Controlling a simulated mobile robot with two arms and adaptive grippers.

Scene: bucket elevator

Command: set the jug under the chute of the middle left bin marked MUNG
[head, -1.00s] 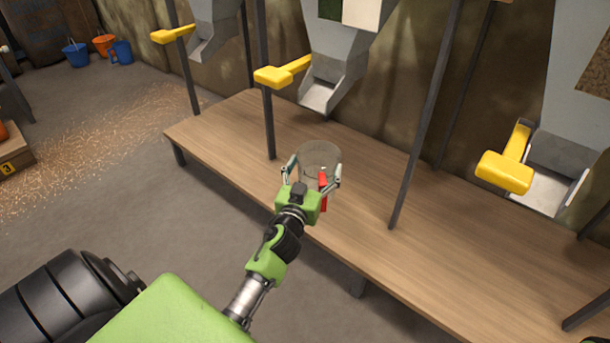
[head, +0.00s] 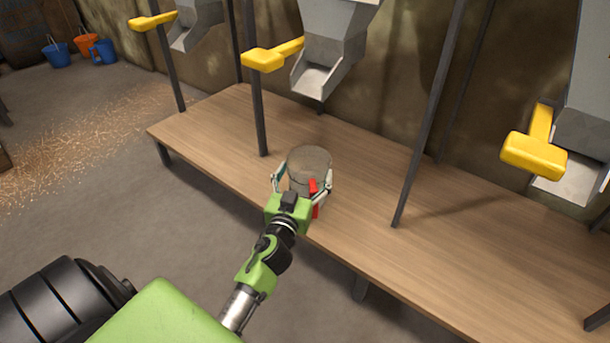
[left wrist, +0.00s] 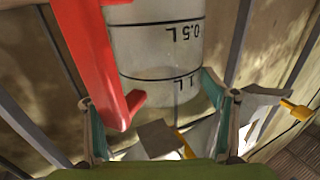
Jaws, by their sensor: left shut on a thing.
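The jug (head: 308,163) is a see-through cylinder with a red handle (head: 314,207). My left gripper (head: 302,184) is shut around its sides, and the jug looks about upright over the front part of the wooden bench. I cannot tell whether its base touches the bench. In the left wrist view the jug (left wrist: 155,50) shows 0.5 L and 1 L marks, between the fingers of the gripper (left wrist: 150,100). The middle chute (head: 322,75) in view is behind and above the jug, apart from it. No MUNG label is readable. My right gripper is not in view.
The wooden bench (head: 430,240) is clear around the jug. Dark posts stand left (head: 256,110) and right (head: 420,150) of it. Yellow levers sit by the middle chute (head: 265,60), left chute (head: 152,21) and right chute (head: 533,155). Buckets (head: 87,44) stand far left.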

